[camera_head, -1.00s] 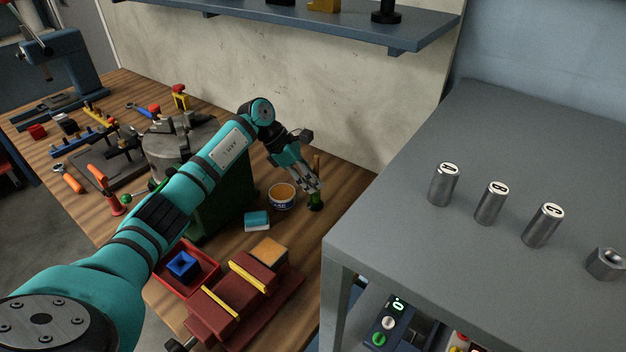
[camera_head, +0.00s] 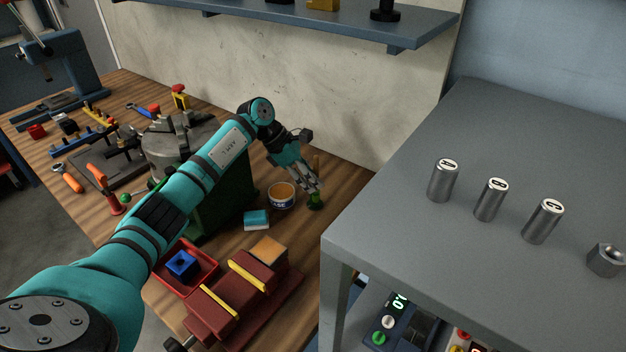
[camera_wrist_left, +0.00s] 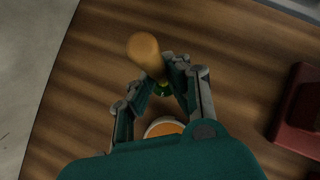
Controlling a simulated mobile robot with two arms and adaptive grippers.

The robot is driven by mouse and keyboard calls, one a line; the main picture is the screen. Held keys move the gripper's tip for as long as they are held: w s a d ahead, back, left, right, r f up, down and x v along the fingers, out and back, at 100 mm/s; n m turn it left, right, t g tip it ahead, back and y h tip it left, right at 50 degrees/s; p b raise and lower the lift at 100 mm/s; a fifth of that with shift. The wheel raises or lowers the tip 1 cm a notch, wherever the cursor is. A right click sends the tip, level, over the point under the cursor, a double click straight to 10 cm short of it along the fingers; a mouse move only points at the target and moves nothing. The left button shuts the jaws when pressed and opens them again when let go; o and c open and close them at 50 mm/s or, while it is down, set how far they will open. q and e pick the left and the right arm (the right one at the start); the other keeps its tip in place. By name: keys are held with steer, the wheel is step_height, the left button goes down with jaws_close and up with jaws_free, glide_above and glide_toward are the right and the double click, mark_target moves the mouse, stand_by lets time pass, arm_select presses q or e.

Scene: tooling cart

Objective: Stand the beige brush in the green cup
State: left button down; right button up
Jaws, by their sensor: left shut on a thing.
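The beige brush (camera_head: 317,163) is upright or nearly so, with its handle rising above my left gripper (camera_head: 314,186). The gripper is shut on the brush. The green cup (camera_head: 315,203) stands on the wooden bench directly below the fingertips. In the left wrist view the brush handle (camera_wrist_left: 146,51) points towards the camera, and part of the green cup (camera_wrist_left: 162,91) shows at its lower end, between the fingers. The brush's lower end is hidden by fingers and cup, so I cannot tell how deep it sits. My right gripper is out of view.
A white tub with orange contents (camera_head: 282,196) stands just left of the cup, with a teal-and-white block (camera_head: 256,220) nearby. A red vise (camera_head: 235,305) is in front. A grey cart top (camera_head: 400,215) is to the right. The wall (camera_head: 340,90) is behind.

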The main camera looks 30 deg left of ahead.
arm_select(q)
steer(key=shift+s+d+f+b, duration=0.2)
steer(key=shift+f+b, duration=0.15)
steer(key=shift+f, duration=0.25)
stand_by(0.4)
steer(key=c, duration=0.9)
jaws_free()
steer(key=shift+a+r, duration=0.1)
steer(key=shift+a, duration=0.1)
steer(key=shift+r, duration=0.1)
